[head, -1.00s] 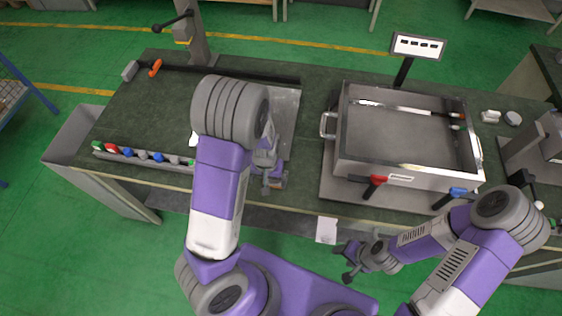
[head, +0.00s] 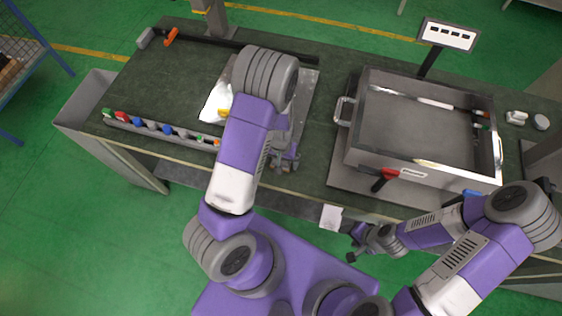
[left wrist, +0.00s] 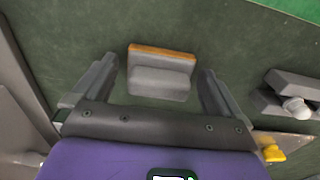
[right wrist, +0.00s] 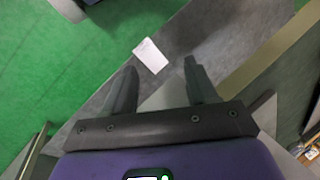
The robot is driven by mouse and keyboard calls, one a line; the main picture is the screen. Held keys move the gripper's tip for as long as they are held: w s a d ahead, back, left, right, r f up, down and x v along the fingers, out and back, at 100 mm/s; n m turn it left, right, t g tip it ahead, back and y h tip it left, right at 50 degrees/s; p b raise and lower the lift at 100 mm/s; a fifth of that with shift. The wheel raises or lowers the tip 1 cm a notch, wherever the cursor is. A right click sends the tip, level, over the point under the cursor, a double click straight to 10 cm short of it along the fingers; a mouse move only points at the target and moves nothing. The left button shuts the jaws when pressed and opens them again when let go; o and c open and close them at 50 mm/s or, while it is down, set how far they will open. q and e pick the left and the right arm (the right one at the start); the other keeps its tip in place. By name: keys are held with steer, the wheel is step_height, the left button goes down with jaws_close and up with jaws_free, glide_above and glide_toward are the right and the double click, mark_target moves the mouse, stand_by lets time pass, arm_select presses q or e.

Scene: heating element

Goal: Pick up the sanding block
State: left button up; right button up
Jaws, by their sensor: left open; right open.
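The sanding block (left wrist: 160,74), grey with an orange-brown edge strip, lies on the dark green worktop in the left wrist view. My left gripper (left wrist: 157,82) is open, with its fingers spread on either side of the block and a gap showing on both sides. I cannot tell how far above the block it is. In the head view my left gripper (head: 286,158) hangs over the front of the bench, and I cannot make out the block there. My right gripper (head: 358,246) is open and empty in front of the bench; it also shows in the right wrist view (right wrist: 160,88).
A deep metal tray (head: 352,125) stands to the right on the bench. A rail with several coloured knobs (head: 160,130) runs along the front left edge. A white card (head: 331,217) lies near the right gripper. The worktop's left part (head: 160,85) is clear.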

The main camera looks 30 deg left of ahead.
arm_select(q)
steer(key=c, duration=1.1)
step_height(320, 180, up, 10)
steer(key=shift+r+p, duration=0.1)
steer(key=shift+p, duration=0.8)
